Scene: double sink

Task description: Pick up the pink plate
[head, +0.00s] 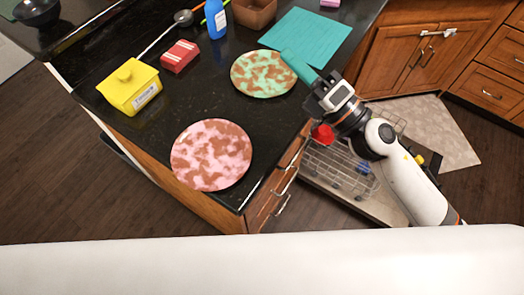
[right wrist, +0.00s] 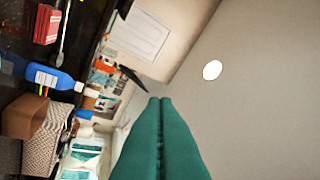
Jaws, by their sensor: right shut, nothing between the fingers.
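The pink plate (head: 211,155), mottled pink and brown, lies flat near the front corner of the dark counter in the head view. My right gripper (head: 286,54) has teal fingers, shut and empty. In the head view it shows beyond the pink plate, up and to the right, between the green-and-brown plate (head: 263,74) and the teal mat (head: 318,34). Its closed fingers also show in the right wrist view (right wrist: 160,100), against a plain wall or ceiling. The pink plate is not in the right wrist view. My left gripper is not in view.
A yellow box (head: 129,88), a red box (head: 179,57), a blue bottle (head: 215,18) and a brown container (head: 255,12) stand farther back on the counter. An open dishwasher rack (head: 335,170) lies below, to the right. Counter around the pink plate is clear.

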